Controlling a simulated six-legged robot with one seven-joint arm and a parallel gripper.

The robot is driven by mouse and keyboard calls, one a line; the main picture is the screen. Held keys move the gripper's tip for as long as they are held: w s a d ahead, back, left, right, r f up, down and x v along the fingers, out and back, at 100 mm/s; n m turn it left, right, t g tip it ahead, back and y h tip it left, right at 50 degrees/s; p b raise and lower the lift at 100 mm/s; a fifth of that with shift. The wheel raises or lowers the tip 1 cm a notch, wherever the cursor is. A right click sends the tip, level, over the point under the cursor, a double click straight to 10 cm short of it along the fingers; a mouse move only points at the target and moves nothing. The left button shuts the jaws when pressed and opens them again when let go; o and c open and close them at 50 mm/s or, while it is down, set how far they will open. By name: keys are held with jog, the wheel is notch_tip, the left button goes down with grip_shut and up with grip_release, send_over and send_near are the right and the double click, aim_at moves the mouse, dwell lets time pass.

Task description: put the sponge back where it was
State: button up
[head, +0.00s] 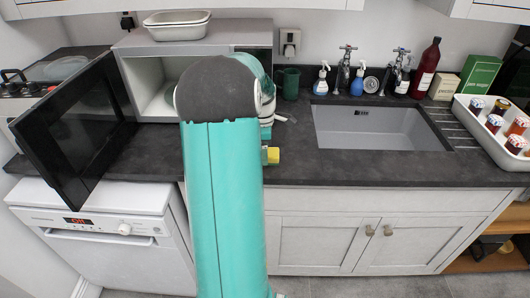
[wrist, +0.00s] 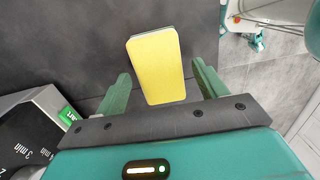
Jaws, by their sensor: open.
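The yellow sponge (wrist: 155,62) lies on the dark worktop near its front edge, in the wrist view. My gripper (wrist: 161,78) is open, with one green finger on each side of the sponge's near part. Small gaps show between the fingers and the sponge. In the head view my arm hides most of the gripper.
A microwave (head: 149,85) stands left with its door (head: 75,130) wide open over the worktop. A sink (head: 375,128) lies to the right, with soap bottles and taps behind it. A tray of jars (head: 480,125) stands far right. Worktop between sponge and sink is clear.

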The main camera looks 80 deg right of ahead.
notch_tip(320, 180, up, 11)
jog(key=shift+w+f, duration=0.2)
jog(key=shift+w, duration=0.05)
jog(key=shift+w, duration=0.1)
jog(key=w+a+r+m+t+h, duration=0.1)
jog(key=w+a+r, duration=0.2)
jog(key=w+a, duration=0.75)
jog(key=w+a+r+t, duration=0.1)
jog(key=w+a+r, duration=0.2)
jog(key=w+a, duration=0.75)
jog(key=s+a+f+t, duration=0.1)
jog(key=s+a+t, duration=0.1)
jog(key=a, duration=1.4)
jog(key=s+a+m+t, duration=0.1)
jog(key=s+a+t, duration=0.1)
jog(key=a, duration=1.4)
jog(key=shift+s+a+f+m+y, duration=0.3)
jog(key=shift+s+a+f+y, duration=0.1)
jog(key=shift+s, duration=0.25)
